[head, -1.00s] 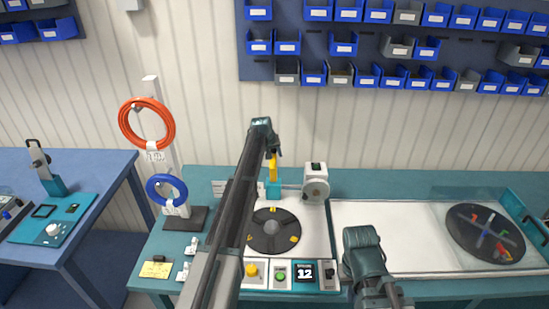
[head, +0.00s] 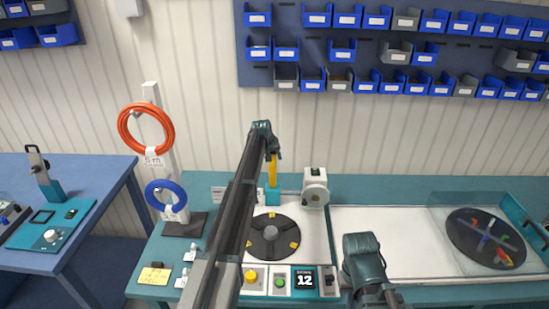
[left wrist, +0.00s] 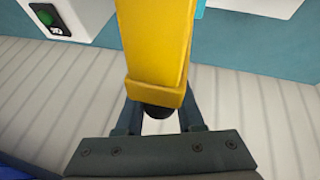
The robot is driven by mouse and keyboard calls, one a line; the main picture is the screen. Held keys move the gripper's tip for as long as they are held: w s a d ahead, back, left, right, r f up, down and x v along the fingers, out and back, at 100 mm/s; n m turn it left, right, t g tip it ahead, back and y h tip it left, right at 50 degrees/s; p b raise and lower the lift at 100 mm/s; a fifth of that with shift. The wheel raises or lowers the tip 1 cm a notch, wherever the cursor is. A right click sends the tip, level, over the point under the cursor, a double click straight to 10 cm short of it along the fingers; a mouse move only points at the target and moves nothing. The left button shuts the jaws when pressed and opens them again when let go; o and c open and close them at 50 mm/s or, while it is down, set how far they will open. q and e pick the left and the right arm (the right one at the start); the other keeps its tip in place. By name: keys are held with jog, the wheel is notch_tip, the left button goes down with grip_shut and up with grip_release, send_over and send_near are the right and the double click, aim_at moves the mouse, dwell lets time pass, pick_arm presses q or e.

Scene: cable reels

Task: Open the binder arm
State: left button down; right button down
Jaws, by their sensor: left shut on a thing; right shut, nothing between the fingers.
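The yellow binder arm (head: 272,172) stands roughly upright on a teal mount behind the turntable. My left gripper (head: 272,154) is at its upper end, partly hidden by my own arm. In the left wrist view the yellow arm (left wrist: 155,45) runs down to a dark knob (left wrist: 158,111) between the fingers of my left gripper (left wrist: 158,120), which is shut on it. My right gripper (head: 390,298) is low at the bottom edge, shut and empty, and only partly in view.
A dark turntable (head: 272,236) sits before the mount, with a white spool device (head: 315,188) to the right. Buttons and a display reading 12 (head: 305,280) line the front. Orange (head: 146,129) and blue (head: 166,195) cable coils hang at left. A dark reel (head: 485,238) lies at right.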

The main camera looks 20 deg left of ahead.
dwell(0.7)
pick_arm(q)
jog(key=c, duration=0.8)
grip_release()
jog(key=shift+a+f, duration=0.1)
jog(key=shift+f, duration=0.05)
jog(key=shift+o, duration=1.3)
jog(key=shift+w+f, duration=0.15)
jog(key=shift+r, duration=0.2)
jog(key=d+p+v, duration=0.1)
jog(key=p+v, duration=1.1)
jog(key=v, duration=0.2)
jog(key=shift+a, duration=0.45)
jog(key=shift+f, duration=0.1)
